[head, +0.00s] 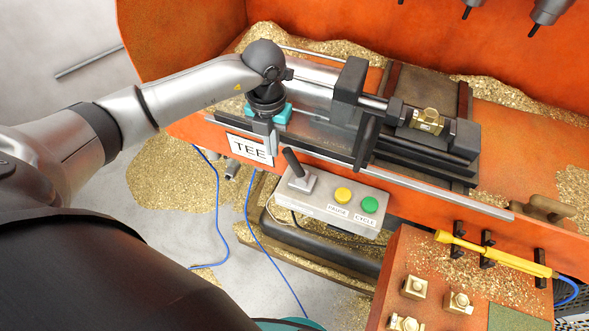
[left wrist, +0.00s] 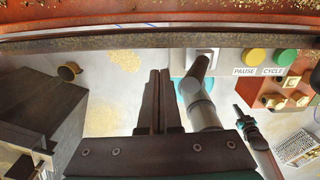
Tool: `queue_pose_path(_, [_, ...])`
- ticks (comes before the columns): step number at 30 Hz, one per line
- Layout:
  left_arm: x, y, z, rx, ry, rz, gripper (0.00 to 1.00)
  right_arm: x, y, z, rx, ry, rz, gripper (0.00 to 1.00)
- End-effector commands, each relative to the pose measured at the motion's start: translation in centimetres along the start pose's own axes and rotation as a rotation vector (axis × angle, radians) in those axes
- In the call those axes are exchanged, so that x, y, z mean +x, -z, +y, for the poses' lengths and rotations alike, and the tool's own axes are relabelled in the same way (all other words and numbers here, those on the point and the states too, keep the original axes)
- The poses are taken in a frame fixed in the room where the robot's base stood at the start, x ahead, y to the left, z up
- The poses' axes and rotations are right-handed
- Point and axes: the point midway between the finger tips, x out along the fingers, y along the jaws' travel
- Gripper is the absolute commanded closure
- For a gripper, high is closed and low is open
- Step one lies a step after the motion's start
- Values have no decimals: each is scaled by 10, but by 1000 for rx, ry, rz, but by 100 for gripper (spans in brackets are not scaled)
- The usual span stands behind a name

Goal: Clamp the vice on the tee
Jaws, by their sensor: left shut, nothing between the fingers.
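The brass tee (head: 428,120) sits in the vice (head: 420,152) on the machine bed, between a dark jaw on its left and a dark block on its right. I cannot tell whether the jaw touches it. A dark bar (head: 367,142) stands upright at the front of the vice. My left gripper (head: 271,148) is shut and empty, pointing down by the TEE sign, left of the vice. Its closed fingers show in the left wrist view (left wrist: 160,75). A black lever (head: 293,162) stands on the control box just right of and below the gripper, apart from it.
The control box (head: 325,205) carries yellow PAUSE (head: 342,195) and green CYCLE (head: 370,204) buttons. A metal rail (head: 440,197) edges the bed. An orange bench (head: 408,262) at lower right holds brass fittings (head: 415,287) and a yellow tool (head: 495,254). Brass chips lie around.

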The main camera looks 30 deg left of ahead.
Motion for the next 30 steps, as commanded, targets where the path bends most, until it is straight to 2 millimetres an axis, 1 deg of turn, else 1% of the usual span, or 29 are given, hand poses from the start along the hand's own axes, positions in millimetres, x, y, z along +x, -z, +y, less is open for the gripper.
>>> queue_pose_path(10, [0, 0, -3, 1, 1, 0, 100, 0, 1, 0, -1, 0, 1, 100])
queue_pose_path(30, [0, 3, -44, 2, 2, 0, 100, -2, 2, 0, 0, 0, 2, 100])
